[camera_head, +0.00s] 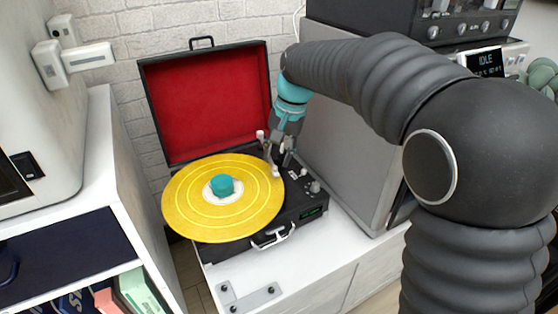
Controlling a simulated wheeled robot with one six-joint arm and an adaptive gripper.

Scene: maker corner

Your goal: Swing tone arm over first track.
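A yellow record (190,209) with a teal centre piece (222,184) lies on the black suitcase record player (314,205), whose red-lined lid (200,105) stands open. The tone arm's white head (275,171) shows over the outer right part of the record; I cannot tell whether it touches the surface. A white end piece (260,135) shows farther back. My gripper (285,158) points down at the right edge of the record, beside the tone arm. Its fingers are small and partly overlap the tone arm, so their opening and any grip are unclear.
A large grey box (345,135) stands close to the right of the player. The lid and a white brick wall (115,25) are behind. The white cabinet top (300,265) is clear in front, apart from a grey bracket (249,298).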

